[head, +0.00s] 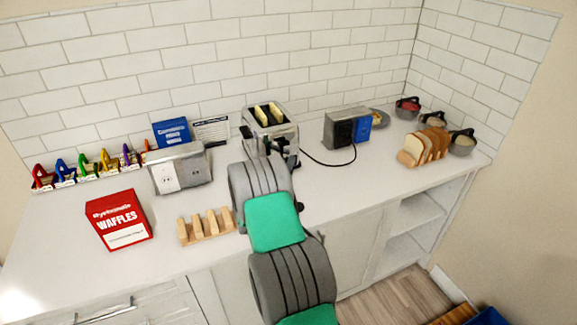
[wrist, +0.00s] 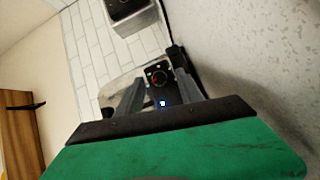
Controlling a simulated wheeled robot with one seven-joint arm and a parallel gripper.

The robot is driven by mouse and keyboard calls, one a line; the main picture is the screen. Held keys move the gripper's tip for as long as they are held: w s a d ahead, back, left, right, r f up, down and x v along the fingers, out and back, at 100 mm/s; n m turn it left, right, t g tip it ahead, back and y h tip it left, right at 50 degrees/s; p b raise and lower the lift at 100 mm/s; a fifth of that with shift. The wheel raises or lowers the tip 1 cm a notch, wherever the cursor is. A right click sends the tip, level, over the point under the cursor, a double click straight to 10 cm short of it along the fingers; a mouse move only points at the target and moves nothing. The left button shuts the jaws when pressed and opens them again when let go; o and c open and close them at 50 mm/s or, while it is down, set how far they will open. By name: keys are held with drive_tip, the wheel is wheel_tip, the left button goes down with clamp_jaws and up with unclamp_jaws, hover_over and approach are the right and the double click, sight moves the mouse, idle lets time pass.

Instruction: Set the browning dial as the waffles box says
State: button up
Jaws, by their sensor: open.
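The red waffles box (head: 119,220) stands at the left front of the counter, with "WAFFLES" in white and a white label whose small print I cannot read. The silver toaster (head: 271,130) stands at the back middle with two pale slices in its slots. In the wrist view, a round dark dial (wrist: 157,74) with a red mark shows on a dark panel, with a small lit blue-white mark below it. My gripper (wrist: 155,90) is open, its fingers either side of the dial; whether they touch it I cannot tell. In the head view my arm hides the gripper.
A silver box with outlets (head: 181,170) and a wooden rack (head: 206,226) lie left of my arm. A grey box with black and blue faces (head: 347,128) and sliced bread (head: 424,147) stand right. A black cord (head: 330,163) runs along the counter. Counter right of my arm is mostly clear.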

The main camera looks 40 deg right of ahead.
drive_tip(key=shift+d, duration=0.1)
drive_tip(key=shift+c, duration=0.2)
clamp_jaws()
